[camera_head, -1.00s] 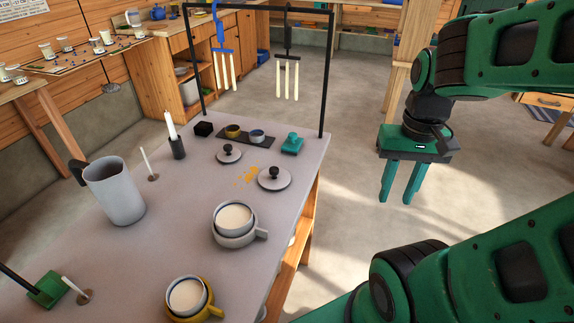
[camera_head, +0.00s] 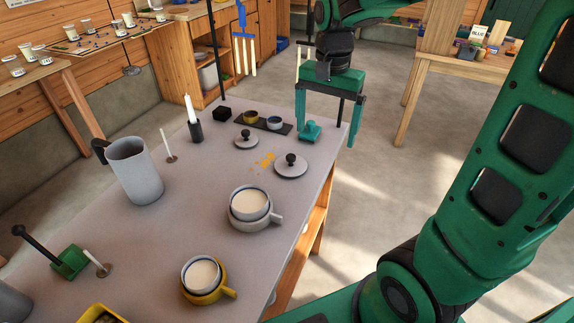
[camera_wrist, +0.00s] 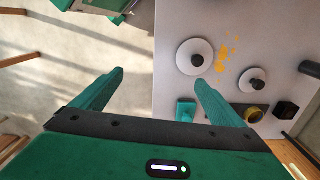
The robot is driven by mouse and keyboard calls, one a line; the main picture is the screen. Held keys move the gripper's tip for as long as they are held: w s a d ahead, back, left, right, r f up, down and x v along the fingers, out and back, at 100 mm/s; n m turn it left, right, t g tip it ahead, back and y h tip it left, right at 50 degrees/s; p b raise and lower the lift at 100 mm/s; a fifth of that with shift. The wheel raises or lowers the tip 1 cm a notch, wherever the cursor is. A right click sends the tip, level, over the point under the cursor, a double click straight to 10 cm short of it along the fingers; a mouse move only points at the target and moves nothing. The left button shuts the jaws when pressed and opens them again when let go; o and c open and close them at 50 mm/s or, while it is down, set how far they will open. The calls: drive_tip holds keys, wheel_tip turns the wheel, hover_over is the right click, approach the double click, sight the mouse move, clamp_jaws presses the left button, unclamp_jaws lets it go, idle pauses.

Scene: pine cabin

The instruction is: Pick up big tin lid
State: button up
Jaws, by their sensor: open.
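The big tin lid (camera_head: 291,165) is a round grey disc with a dark knob, lying flat on the grey table (camera_head: 190,232) near its right edge. My green gripper (camera_head: 328,118) is open and empty, above the table's far right corner, apart from the big lid. In the wrist view my gripper (camera_wrist: 160,80) has its fingers spread wide.
A teal object (camera_head: 310,131) sits by the far right corner near my fingers. Beside it is a dark tray (camera_head: 286,129) with two small cups. A black frame (camera_head: 213,45) holds hanging utensils. A grey cup (camera_head: 249,205), jug (camera_head: 136,172) and candle (camera_head: 194,130) stand on the table.

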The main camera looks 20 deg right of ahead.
drive_tip(key=m, duration=0.1)
approach(291, 155)
drive_tip(key=shift+a+f, duration=0.1)
wheel_tip(291, 155, down, 10)
drive_tip(key=shift+f, duration=0.25)
drive_tip(key=c, duration=1.1)
